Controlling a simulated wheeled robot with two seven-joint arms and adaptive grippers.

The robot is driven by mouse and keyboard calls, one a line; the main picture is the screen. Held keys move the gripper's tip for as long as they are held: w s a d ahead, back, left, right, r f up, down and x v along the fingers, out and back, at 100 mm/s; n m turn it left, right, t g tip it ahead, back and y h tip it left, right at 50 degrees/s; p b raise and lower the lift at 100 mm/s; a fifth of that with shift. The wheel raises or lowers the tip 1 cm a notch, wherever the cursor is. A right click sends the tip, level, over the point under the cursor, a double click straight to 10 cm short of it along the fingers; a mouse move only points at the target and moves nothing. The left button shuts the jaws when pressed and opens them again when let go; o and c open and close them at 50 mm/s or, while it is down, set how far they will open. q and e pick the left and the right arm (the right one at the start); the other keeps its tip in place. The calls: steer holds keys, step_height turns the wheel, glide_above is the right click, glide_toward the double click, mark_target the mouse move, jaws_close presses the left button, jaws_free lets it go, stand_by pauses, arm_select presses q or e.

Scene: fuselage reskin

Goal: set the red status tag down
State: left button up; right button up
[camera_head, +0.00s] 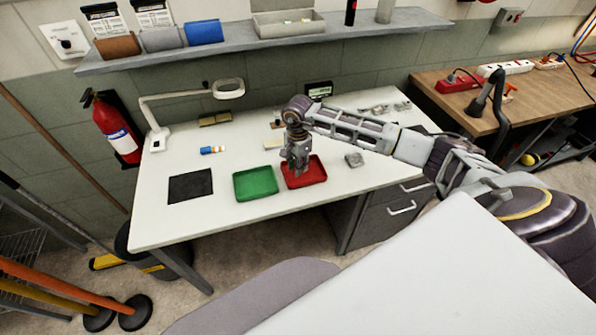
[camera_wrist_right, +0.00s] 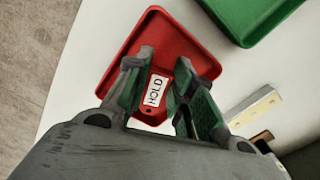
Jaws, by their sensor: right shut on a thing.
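The red status tag (camera_wrist_right: 156,91) has a white label reading HOLD and shows between the fingers of my right gripper in the right wrist view. My right gripper (camera_head: 296,167) is shut on the tag, pointing down over the red tray (camera_head: 316,173). The red tray also shows behind the fingers in the right wrist view (camera_wrist_right: 160,30). The tag cannot be made out in the head view. I cannot tell whether it touches the tray floor. My left gripper is not in view.
A green tray (camera_head: 256,183) lies just left of the red tray. A black mat (camera_head: 190,186) is farther left. A magnifier lamp (camera_head: 160,135) stands at the back left. Bare white tabletop (camera_head: 160,220) is at the front left.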

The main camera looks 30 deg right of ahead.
steer(key=shift+f, duration=1.6)
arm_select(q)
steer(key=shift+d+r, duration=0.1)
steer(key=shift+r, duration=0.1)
arm_select(e)
steer(key=shift+f, duration=0.1)
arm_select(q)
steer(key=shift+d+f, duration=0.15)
arm_select(e)
steer(key=shift+f, duration=0.1)
steer(key=o, duration=0.8)
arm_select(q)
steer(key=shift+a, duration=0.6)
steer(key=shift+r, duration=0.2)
arm_select(e)
steer(key=shift+r, duration=0.2)
